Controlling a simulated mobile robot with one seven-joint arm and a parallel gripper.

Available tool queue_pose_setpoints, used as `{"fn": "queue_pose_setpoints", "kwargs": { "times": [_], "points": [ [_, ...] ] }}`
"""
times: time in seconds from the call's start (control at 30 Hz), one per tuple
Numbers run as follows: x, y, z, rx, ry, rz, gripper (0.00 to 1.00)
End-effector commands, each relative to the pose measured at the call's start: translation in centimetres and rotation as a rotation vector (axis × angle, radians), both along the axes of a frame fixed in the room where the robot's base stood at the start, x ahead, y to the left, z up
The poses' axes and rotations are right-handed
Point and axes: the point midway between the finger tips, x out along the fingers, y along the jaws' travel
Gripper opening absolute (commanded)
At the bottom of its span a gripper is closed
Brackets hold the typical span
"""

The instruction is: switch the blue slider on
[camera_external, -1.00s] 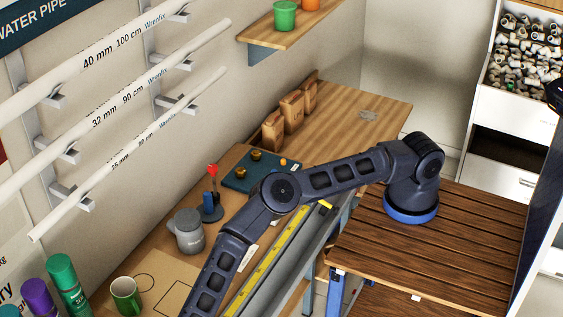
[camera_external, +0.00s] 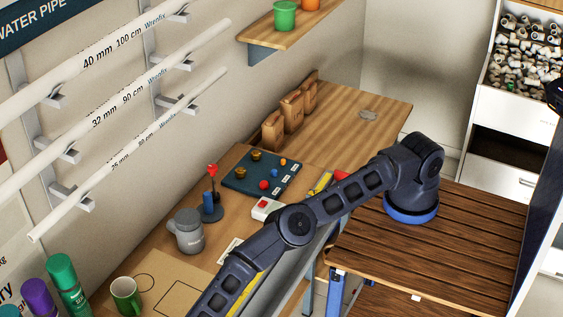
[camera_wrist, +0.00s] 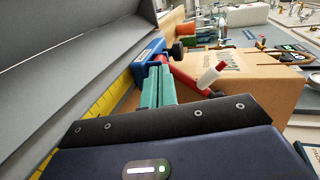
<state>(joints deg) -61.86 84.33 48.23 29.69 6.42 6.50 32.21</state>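A dark teal control board (camera_external: 240,181) lies on the workbench in the external view. It carries two brass knobs, a red ball knob, a small orange part and a small blue part (camera_external: 270,170), which may be the blue slider. Its exact shape and setting are too small to tell. The board is not recognisable in the wrist view. My gripper (camera_wrist: 158,80) shows in the wrist view with its two teal fingers together and nothing visible between them. It is beyond the lower edge of the external view, away from the board.
A yellow ruled rail (camera_wrist: 95,105), a blue fixture with a red handle (camera_wrist: 200,80) and a cardboard box (camera_wrist: 250,75) are near my fingers.

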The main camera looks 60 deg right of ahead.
Motion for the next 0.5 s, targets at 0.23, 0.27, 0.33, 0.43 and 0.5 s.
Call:
{"fn": "queue_pose_setpoints", "kwargs": {
  "times": [0.23,0.27,0.33,0.43,0.5],
  "points": [
    [-0.23,0.68,0.2,0.003,-0.003,0.002,0.0],
    [-0.25,0.71,0.25,0.004,-0.003,0.002,0.0],
    [-0.27,0.74,0.33,0.005,-0.003,0.002,0.0],
    [-0.32,0.76,0.42,0.006,-0.003,0.002,0.0],
    [-0.35,0.78,0.49,0.007,-0.003,0.002,0.0]
  ]
}}
